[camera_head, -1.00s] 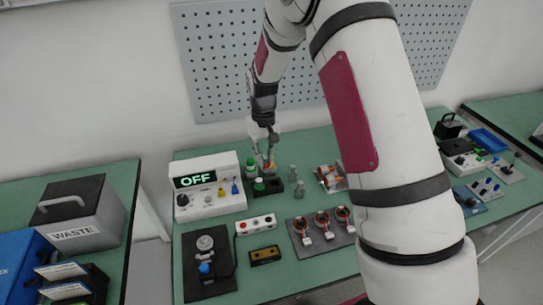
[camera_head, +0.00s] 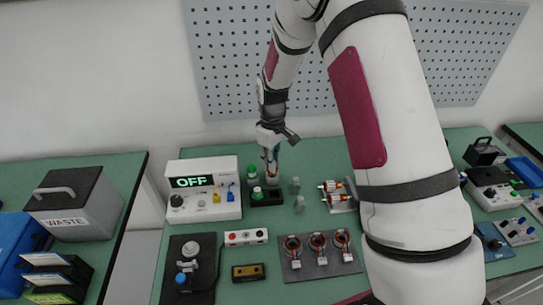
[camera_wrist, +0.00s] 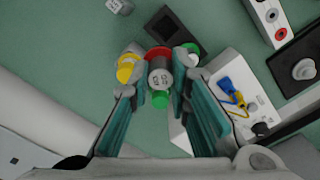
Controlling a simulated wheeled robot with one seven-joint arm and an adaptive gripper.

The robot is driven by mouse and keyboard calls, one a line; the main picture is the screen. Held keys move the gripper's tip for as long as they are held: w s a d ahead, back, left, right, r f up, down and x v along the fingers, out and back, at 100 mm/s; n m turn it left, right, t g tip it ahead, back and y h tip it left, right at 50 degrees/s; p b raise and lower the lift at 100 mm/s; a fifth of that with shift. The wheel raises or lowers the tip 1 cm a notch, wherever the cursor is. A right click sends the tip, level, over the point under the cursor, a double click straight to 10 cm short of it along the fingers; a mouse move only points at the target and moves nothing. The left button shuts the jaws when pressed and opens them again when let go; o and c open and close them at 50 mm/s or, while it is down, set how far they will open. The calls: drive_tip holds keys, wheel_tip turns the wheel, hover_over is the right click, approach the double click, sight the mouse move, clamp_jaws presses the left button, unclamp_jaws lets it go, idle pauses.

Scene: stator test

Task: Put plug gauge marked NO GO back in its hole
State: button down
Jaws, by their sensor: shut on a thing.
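My gripper (camera_wrist: 154,90) has its teal fingers shut around a grey plug gauge (camera_wrist: 159,77) with a red ring at its far end and a green near end. Its small lettering is too blurred to read. In the head view my gripper (camera_head: 271,163) points down over the back of the black holder block (camera_head: 266,199), with the grey gauge (camera_head: 271,179) at its tips. The block (camera_wrist: 168,27) lies beyond the gauge in the wrist view. I cannot tell whether the gauge touches it. Which hole lies under the gauge is hidden.
A yellow-ended part (camera_wrist: 126,68) and a green-capped part (camera_wrist: 192,48) stand close on either side of the held gauge. The white meter reading OFF (camera_head: 205,192) is left of the block. Small grey parts (camera_head: 299,204) stand to its right.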

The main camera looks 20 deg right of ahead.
drive_tip(key=f+n, duration=0.1)
drive_tip(key=n, duration=0.1)
drive_tip(key=s+f+n, duration=0.1)
drive_tip(key=n, duration=0.3)
drive_tip(key=shift+s+d+f+n, duration=0.1)
drive_tip(key=shift+s+f+n, duration=0.2)
drive_tip(key=shift+s+f, duration=0.1)
drive_tip(key=shift+f+b, duration=0.6)
drive_tip(key=shift+f, duration=1.25)
drive_tip(key=shift+f+b, duration=0.3)
drive_tip(key=shift+f, duration=0.6)
drive_tip(key=shift+f, duration=0.3)
drive_tip(key=shift+f, duration=0.2)
drive_tip(key=shift+f, duration=0.3)
drive_tip(key=c, duration=1.4)
unclamp_jaws()
